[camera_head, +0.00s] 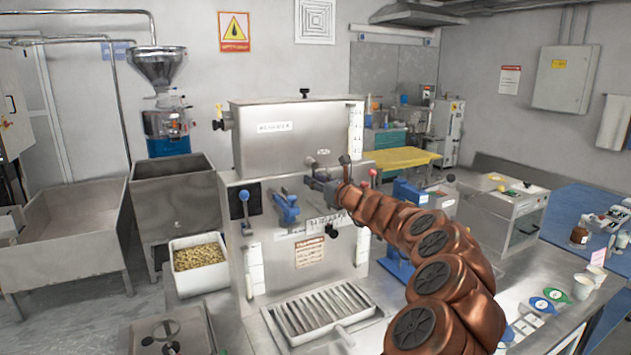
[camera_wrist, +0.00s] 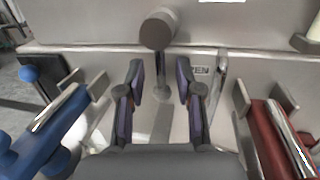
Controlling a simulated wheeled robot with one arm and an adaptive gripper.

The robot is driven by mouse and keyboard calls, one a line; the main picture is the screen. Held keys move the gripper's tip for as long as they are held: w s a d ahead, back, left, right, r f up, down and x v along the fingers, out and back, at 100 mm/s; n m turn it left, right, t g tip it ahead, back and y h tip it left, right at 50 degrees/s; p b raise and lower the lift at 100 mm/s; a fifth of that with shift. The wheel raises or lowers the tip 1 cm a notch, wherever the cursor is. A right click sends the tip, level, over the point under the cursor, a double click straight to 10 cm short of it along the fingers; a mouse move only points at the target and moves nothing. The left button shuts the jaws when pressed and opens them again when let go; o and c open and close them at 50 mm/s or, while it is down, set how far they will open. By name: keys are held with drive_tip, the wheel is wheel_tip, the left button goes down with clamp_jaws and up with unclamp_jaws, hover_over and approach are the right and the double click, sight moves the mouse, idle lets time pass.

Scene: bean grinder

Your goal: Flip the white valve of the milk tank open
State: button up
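A metal tank (camera_head: 290,140) with a small label sits on top of a steel machine body; I take it for the milk tank. In the wrist view, a grey lever with a round-ended knob (camera_wrist: 158,30) stands near the panel, ahead of and between my fingers. It is grey, and I cannot tell whether it is the white valve. My gripper (camera_wrist: 159,82) is open, with its two fingers apart and nothing clasped. In the head view my gripper (camera_head: 328,188) is at the machine's front, partly hidden by my arm.
A blue handle (camera_wrist: 45,130) lies left of my fingers and a red handle (camera_wrist: 275,140) lies right, both close. A thin metal bar (camera_wrist: 218,85) stands just right of the fingers. Below is a slatted drip tray (camera_head: 318,310).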

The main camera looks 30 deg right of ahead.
drive_tip(key=s+d, duration=0.1)
drive_tip(key=s, duration=1)
drive_tip(key=shift+s+d+f, duration=0.2)
drive_tip(key=shift+s+f, duration=0.1)
